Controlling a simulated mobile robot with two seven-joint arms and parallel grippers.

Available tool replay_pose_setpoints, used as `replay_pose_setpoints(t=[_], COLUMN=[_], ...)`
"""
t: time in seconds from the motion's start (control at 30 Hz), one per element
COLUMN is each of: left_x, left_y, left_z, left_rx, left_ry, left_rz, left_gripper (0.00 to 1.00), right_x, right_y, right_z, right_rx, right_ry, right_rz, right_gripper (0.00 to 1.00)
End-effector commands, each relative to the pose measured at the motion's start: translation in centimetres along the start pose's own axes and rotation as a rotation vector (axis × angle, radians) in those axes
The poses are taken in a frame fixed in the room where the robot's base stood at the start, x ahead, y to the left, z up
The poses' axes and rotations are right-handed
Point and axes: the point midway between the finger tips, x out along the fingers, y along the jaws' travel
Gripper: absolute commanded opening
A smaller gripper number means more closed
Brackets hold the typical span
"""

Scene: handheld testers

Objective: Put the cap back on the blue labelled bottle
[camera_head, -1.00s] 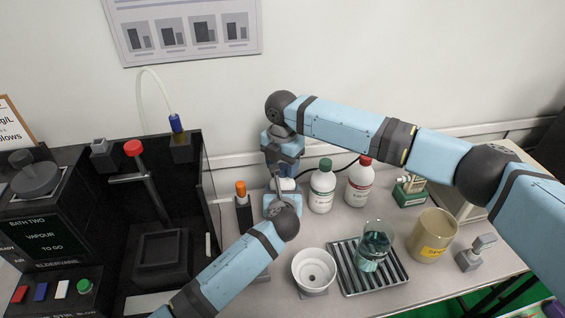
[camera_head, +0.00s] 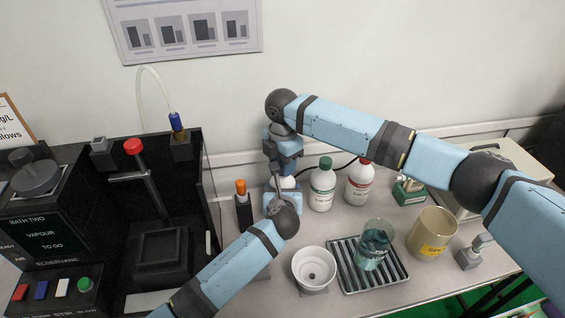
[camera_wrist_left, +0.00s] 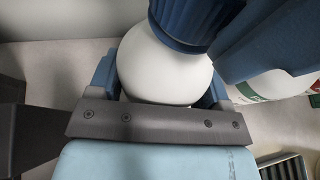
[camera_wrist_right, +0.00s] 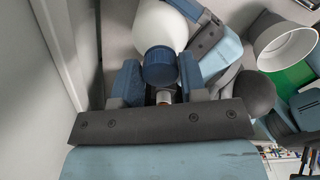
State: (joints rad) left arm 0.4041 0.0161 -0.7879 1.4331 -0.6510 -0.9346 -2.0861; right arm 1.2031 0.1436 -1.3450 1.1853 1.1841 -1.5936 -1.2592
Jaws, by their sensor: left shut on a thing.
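The bottle is a white round-shouldered one, mostly hidden in the head view (camera_head: 287,183) behind my arms. In the left wrist view the white bottle (camera_wrist_left: 165,70) sits between the fingers of my left gripper (camera_wrist_left: 160,92), which is shut on it. Its label is hidden. The ribbed dark blue cap (camera_wrist_left: 192,20) is at the bottle's neck; whether it is seated there I cannot tell.
A green-capped bottle (camera_head: 322,188) and a red-capped bottle (camera_head: 360,184) stand close to the right. An orange-topped holder (camera_head: 243,210) stands left.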

Motion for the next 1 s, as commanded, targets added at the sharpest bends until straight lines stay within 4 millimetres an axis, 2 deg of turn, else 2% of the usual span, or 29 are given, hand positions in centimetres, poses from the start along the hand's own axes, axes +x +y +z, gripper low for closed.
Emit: replay_pose_setpoints(t=[0.03, 0.07, 0.37, 0.47, 0.73, 1.0], left_x=[0.0, 0.0, 0.0, 0.0, 0.0, 0.0], left_y=[-0.1, -0.1, 0.0, 0.0, 0.0, 0.0], left_z=[0.1, 0.1, 0.1, 0.1, 0.1, 0.1], left_rx=[-0.001, -0.001, -0.001, -0.001, -0.001, -0.001], left_ry=[-0.002, -0.002, -0.002, -0.002, -0.002, -0.002], left_rz=[-0.001, -0.001, -0.001, -0.001, -0.001, -0.001], left_gripper=[0.06, 0.06, 0.06, 0.06, 0.06, 0.06], right_x=[0.0, 0.0, -0.1, -0.8, -4.2, -4.5], right_y=[0.0, 0.0, 0.0, 0.0, 0.0, 0.0], right_z=[0.0, 0.0, 0.0, 0.0, 0.0, 0.0], right_rx=[0.000, 0.000, -0.001, -0.001, -0.001, -0.001], right_ry=[0.000, 0.000, 0.000, 0.000, 0.000, 0.000], right_rz=[0.000, 0.000, 0.000, 0.000, 0.001, -0.001], right_gripper=[0.52, 0.58, 0.59, 0.59, 0.59, 0.59])
